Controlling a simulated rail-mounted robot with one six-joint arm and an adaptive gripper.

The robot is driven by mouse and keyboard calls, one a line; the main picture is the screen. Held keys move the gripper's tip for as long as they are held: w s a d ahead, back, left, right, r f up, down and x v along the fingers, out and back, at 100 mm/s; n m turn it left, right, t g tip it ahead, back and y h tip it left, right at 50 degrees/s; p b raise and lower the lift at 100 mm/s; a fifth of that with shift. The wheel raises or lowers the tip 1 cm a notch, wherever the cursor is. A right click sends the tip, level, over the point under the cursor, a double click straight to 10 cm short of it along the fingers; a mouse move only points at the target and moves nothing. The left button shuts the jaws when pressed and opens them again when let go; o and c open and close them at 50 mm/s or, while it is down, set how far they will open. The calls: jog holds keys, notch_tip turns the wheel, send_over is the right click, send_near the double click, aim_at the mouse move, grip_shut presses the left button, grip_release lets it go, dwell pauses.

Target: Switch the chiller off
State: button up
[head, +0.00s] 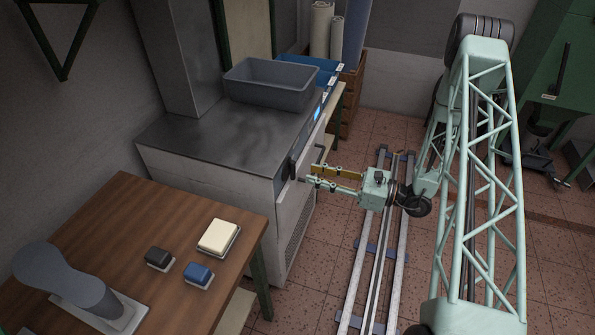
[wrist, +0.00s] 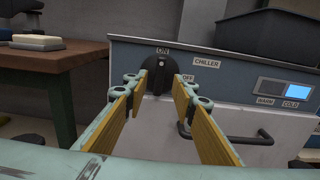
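The chiller (head: 215,188) is a steel-topped cabinet with a grey front panel; its label shows in the wrist view (wrist: 207,63). A black rotary switch (wrist: 157,75) sits on that panel, its pale mark up towards ON. The OFF label (wrist: 188,78) is to the switch's right. My gripper (head: 310,176) is open and empty in front of the panel. In the wrist view its fingers (wrist: 160,84) appear on either side of the switch. I cannot tell whether they touch it. The COLD indicator (wrist: 292,92) is lit blue; the WARM one (wrist: 268,87) is grey.
A dark handle (wrist: 225,137) is below the switch, to its right. A grey bin (head: 270,83) stands on the chiller's top. A wooden table (head: 120,220) with several small blocks and a grey shoe last (head: 65,275) is at left. Floor rails (head: 378,240) run alongside.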

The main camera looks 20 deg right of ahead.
aim_at(295, 169)
jog(key=shift+b+x, duration=0.4)
jog(key=shift+x, duration=3)
grip_shut()
